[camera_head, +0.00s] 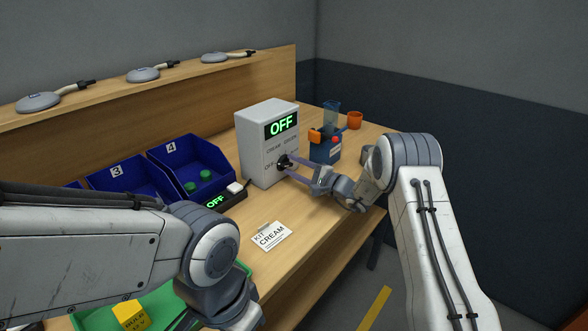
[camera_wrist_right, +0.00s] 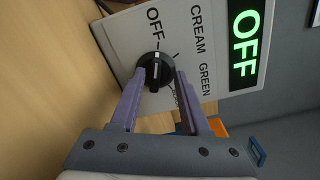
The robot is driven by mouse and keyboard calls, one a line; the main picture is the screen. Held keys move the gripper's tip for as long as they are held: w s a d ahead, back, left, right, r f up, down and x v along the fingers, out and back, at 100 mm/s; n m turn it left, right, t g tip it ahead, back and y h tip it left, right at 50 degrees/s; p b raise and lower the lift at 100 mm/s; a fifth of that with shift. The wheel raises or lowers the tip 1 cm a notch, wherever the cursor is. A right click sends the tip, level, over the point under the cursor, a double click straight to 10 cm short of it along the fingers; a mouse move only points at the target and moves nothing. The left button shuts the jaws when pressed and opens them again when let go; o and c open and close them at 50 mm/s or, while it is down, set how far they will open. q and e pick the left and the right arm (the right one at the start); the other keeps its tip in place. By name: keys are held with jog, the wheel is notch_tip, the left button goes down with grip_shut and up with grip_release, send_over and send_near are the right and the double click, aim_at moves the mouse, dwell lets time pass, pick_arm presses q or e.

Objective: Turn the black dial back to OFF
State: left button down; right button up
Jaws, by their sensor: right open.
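The black dial (camera_wrist_right: 154,72) is on the front of a white control box (camera_head: 261,143). In the right wrist view its white mark lines up with the OFF label above it in the picture. The box's display (camera_head: 281,125) reads OFF in green. My right gripper (camera_head: 287,168) is at the dial. In the right wrist view its two purple fingers (camera_wrist_right: 160,75) are open, one on each side of the dial; I cannot tell whether they touch it. My left gripper is at the bottom edge of the head view, its fingers mostly hidden.
Blue bins (camera_head: 190,167) stand left of the box, one holding green pieces. A small OFF display (camera_head: 216,201) and a CREAM card (camera_head: 270,236) lie in front. A blue holder (camera_head: 325,149) and an orange cup (camera_head: 355,120) stand to the right. A yellow block (camera_head: 131,316) is at the lower left.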

notch_tip(320, 180, up, 4)
jog(key=shift+f, duration=0.1)
jog(key=s+d+r, duration=0.6)
jog(key=d, duration=0.3)
jog(key=shift+s+d+r+p, duration=0.2)
jog(key=shift+s+d+p, duration=0.1)
jog(key=shift+s+p, duration=0.1)
